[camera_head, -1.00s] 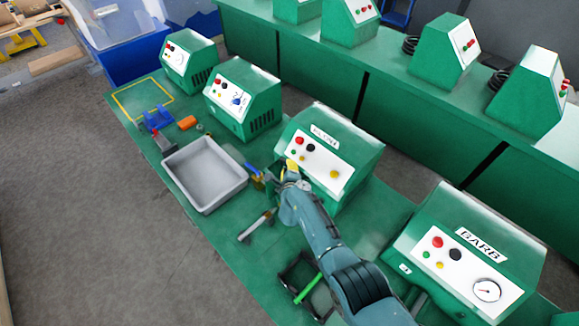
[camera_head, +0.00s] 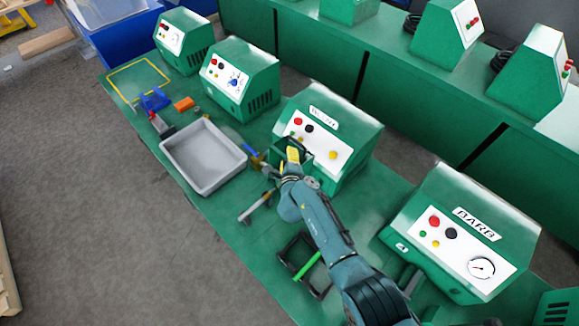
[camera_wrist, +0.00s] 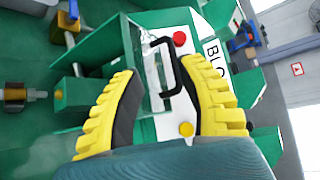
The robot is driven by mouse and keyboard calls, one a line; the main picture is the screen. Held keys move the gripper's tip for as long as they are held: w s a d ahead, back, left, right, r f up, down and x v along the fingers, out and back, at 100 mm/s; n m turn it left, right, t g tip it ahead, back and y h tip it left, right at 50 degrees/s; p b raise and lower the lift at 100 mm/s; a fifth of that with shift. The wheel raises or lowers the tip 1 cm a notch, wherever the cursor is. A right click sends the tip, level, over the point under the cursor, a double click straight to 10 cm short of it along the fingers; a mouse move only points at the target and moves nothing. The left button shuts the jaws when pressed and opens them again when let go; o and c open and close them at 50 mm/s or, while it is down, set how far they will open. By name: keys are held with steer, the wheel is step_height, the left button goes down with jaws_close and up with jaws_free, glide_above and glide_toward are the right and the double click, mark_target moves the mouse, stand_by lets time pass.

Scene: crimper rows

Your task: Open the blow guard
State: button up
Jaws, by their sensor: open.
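The blow machine (camera_head: 350,137) is a green cabinet with a white button panel, standing mid-bench in the head view. Its label is partly readable as "BLO" in the wrist view (camera_wrist: 211,50). The blow guard (camera_wrist: 148,65) is a clear panel with green sides on the machine's front. Its black bar handle (camera_wrist: 176,66) shows in the wrist view. My gripper (camera_wrist: 162,85) has its two yellow-padded fingers spread, one on each side of the handle. Whether they touch it I cannot tell. In the head view my gripper (camera_head: 293,155) is at the machine's front, partly hiding the guard.
A grey tray (camera_head: 203,156) lies on the bench to the left. The barb machine (camera_head: 460,233) stands at the right. A black frame with a green bar (camera_head: 307,266) lies near my arm. Two more green machines stand at the far left.

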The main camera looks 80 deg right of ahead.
steer(key=shift+v, duration=2.9)
steer(key=shift+r, duration=0.15)
